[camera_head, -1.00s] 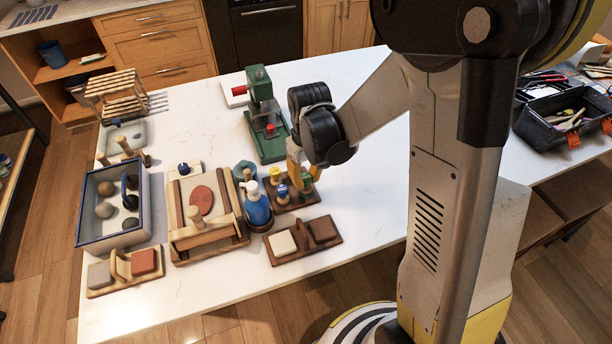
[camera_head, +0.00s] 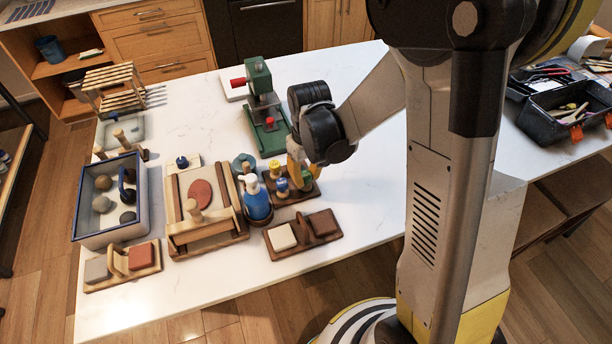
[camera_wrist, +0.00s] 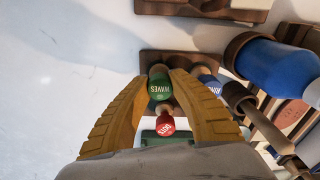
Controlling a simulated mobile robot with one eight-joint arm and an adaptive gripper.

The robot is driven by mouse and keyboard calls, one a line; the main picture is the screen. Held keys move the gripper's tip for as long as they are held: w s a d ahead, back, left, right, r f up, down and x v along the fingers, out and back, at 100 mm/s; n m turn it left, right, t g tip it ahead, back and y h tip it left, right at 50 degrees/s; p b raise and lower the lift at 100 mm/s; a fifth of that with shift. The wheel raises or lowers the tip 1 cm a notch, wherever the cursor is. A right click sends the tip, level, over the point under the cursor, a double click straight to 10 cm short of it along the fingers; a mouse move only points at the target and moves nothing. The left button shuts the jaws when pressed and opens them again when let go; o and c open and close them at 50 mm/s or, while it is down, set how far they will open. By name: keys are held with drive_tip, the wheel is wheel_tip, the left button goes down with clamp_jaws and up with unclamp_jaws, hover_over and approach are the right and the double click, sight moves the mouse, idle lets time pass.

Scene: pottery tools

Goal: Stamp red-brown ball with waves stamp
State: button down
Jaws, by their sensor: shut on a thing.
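A stamp with a green round top marked WAVES (camera_wrist: 160,87) stands between the two fingers of my gripper (camera_wrist: 166,78) in the wrist view. My gripper is shut on this stamp, at the dark wooden stamp rack (camera_head: 294,196). I cannot tell whether the stamp is clear of the rack. A blue-topped stamp (camera_wrist: 210,86) and a red-topped stamp (camera_wrist: 166,127) are close beside it. A flat red-brown oval (camera_head: 200,192) lies on the wooden board (camera_head: 179,205). Several balls, greyish and dark, lie in the blue-rimmed tub (camera_head: 84,221); I cannot make out a red-brown one.
A blue bottle (camera_head: 257,202) stands just left of the rack. A two-part block holder (camera_head: 302,234) lies in front, and a green press (camera_head: 262,95) stands behind. A lighter block holder (camera_head: 122,266) is at the front left. The table right of the rack is clear.

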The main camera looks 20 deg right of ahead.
drive_tip(key=shift+f, duration=0.15)
drive_tip(key=c, duration=1.2)
unclamp_jaws()
wheel_tip(320, 180, up, 12)
drive_tip(key=s+m+t+b, duration=0.2)
drive_tip(key=s+t+b, duration=0.4)
drive_tip(key=s, duration=0.6)
drive_tip(key=shift+s+r+m+t, duration=0.25)
drive_tip(key=shift+s+m+t, duration=0.05)
drive_tip(key=shift+s, duration=0.05)
